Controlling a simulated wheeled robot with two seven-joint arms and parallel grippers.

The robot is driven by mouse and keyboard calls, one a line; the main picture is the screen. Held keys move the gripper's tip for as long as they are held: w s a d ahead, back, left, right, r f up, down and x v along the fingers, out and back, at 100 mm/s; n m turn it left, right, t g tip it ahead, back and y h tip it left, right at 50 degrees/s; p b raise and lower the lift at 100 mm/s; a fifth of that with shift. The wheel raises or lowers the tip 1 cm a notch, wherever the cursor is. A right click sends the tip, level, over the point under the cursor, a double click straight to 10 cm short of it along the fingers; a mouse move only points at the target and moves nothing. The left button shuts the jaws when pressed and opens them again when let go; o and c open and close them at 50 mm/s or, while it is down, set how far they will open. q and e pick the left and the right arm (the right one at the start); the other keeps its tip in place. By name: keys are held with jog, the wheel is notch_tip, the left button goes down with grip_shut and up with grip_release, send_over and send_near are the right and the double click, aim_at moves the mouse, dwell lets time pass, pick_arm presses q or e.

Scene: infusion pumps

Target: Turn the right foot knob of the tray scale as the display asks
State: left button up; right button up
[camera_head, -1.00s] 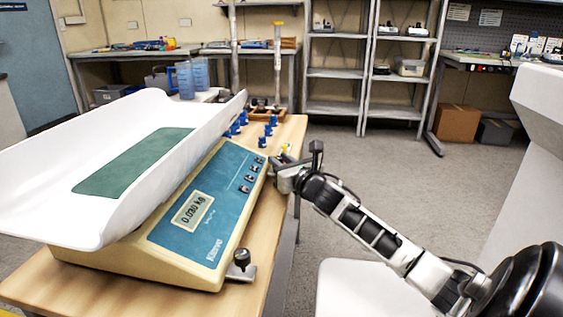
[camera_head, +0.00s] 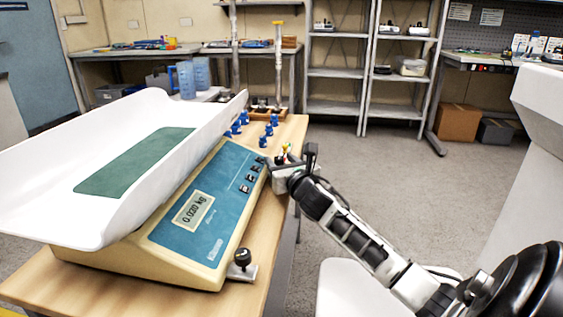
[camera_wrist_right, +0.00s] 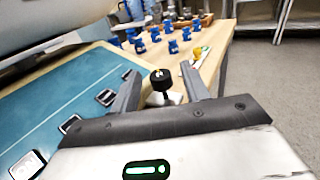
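The tray scale (camera_head: 205,275) stands on a wooden table, with a white tray on top and a blue panel. Its display (camera_head: 192,211) appears to read 0.020 kg. One black foot knob (camera_head: 242,258) sits on a metal bracket at the near corner, away from my grippers. My right gripper (camera_head: 274,165) is at the far end of the panel side. In the right wrist view, another black knob (camera_wrist_right: 160,80) on a light bracket shows between the open fingers of the right gripper (camera_wrist_right: 160,86). I cannot tell whether they touch it. My left gripper is not in view.
Several blue weights (camera_head: 268,130) stand on the table beyond the right gripper, near a wooden holder (camera_head: 266,113). A small yellow-topped item (camera_wrist_right: 198,53) lies near the table edge. Open floor (camera_head: 370,165) lies right of the table.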

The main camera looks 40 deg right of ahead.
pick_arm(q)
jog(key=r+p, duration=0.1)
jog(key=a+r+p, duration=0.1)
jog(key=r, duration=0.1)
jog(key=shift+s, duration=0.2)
pick_arm(e)
jog(key=v, duration=1.6)
